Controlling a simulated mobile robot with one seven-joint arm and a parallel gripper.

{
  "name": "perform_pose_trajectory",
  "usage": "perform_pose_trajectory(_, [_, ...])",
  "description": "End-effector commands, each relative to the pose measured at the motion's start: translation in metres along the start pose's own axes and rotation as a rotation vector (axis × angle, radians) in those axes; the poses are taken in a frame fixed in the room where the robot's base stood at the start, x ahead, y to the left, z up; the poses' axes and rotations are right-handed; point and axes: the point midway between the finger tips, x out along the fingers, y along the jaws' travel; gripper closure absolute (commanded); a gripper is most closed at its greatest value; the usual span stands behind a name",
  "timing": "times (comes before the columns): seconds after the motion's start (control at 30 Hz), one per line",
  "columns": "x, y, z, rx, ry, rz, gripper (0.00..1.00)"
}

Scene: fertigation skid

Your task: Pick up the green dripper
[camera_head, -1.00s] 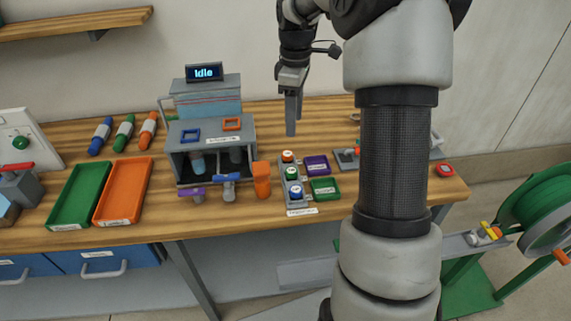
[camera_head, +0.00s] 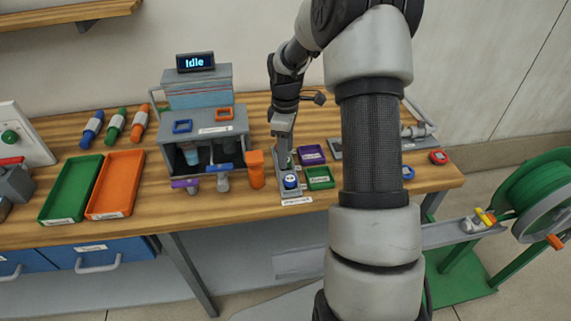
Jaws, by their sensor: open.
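The green dripper (camera_head: 290,161) sits in a small grey holder (camera_head: 291,193) on the workbench, mostly hidden by my gripper. A blue dripper (camera_head: 290,181) stands in the same holder in front of it. The orange dripper at the rear of the holder is hidden behind my gripper. My gripper (camera_head: 283,163) points down over the holder at the green dripper, with its jaws open. I cannot tell whether the fingers touch the dripper.
A purple tray (camera_head: 311,155) and a green tray (camera_head: 319,177) lie just right of the holder. My arm covers part of the bench on the right.

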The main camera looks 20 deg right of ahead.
Motion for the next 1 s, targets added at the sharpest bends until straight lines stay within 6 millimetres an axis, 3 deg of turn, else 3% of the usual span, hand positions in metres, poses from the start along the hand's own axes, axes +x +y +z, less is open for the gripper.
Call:
perform_pose_trajectory(0.13, [0.018,0.000,0.000,0.001,0.000,-0.001,0.51])
perform_pose_trajectory(0.4, [0.022,0.000,-0.001,0.001,0.001,0.001,0.51])
perform_pose_trajectory(0.43, [0.022,0.000,-0.001,0.001,0.001,0.001,0.52])
perform_pose_trajectory(0.7, [0.021,0.000,-0.001,0.001,0.001,0.001,0.94])
perform_pose_trajectory(1.0, [0.014,0.001,-0.001,0.001,0.001,0.003,0.94])
